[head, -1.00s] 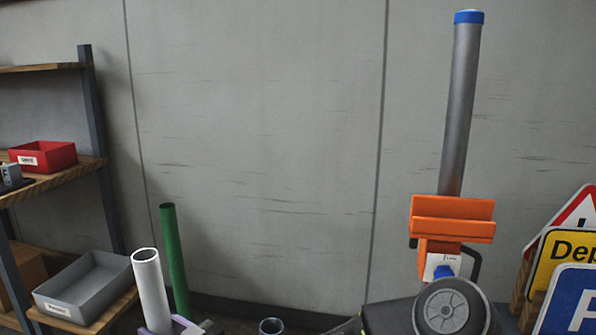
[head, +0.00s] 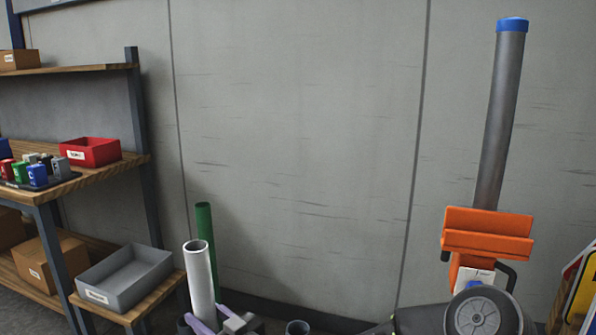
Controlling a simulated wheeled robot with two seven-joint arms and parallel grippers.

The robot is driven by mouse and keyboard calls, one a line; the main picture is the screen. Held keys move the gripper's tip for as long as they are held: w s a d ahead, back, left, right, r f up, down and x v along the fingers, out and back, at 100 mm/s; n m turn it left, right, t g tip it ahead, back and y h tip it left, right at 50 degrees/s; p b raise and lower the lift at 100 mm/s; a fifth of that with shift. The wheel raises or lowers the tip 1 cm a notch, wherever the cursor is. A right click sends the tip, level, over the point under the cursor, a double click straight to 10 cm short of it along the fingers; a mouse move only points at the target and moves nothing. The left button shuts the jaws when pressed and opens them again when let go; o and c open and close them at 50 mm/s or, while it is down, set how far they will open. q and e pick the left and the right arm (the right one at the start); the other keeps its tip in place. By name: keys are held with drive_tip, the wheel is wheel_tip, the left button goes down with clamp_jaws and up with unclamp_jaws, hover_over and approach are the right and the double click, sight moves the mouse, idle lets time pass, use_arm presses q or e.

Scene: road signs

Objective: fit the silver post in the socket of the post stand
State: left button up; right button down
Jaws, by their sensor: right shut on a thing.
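The silver post (head: 501,120), grey with a blue cap, stands nearly upright at the right, leaning slightly right at its top. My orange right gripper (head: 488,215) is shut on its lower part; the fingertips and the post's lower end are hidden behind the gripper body. A dark, round, open-topped tube (head: 298,328) is cut by the bottom edge, left of the gripper. It may be the socket of the post stand, but I cannot tell. The post is apart from it. My left gripper is not in view.
A white tube (head: 200,275) and a green tube (head: 205,240) stand left, beside purple and grey parts. A grey tray (head: 125,285) and a shelf with a red box (head: 90,152) are farther left. Yellow signs (head: 584,296) show at the right edge. The wall behind is bare.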

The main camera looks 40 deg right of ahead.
drive_tip(key=w+d+r+m+h+p, duration=0.2)
drive_tip(key=w+d+r+h+p, duration=0.15)
drive_tip(key=d+r, duration=0.3)
drive_tip(key=w+d+r+m+h+p, duration=0.1)
drive_tip(key=w+d+r+h+p, duration=0.2)
drive_tip(key=d+r, duration=0.4)
use_arm(q)
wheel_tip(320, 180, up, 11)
drive_tip(key=p, duration=0.3)
use_arm(e)
drive_tip(key=s+d+r+m+h, duration=0.2)
drive_tip(key=d+r+m+h, duration=0.2)
drive_tip(key=d+r, duration=0.8)
drive_tip(key=shift+d+g+h, duration=0.35)
drive_tip(key=shift+d+g, duration=0.05)
drive_tip(key=shift+d, duration=0.55)
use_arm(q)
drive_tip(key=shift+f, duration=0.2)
use_arm(e)
drive_tip(key=shift+s, duration=0.1)
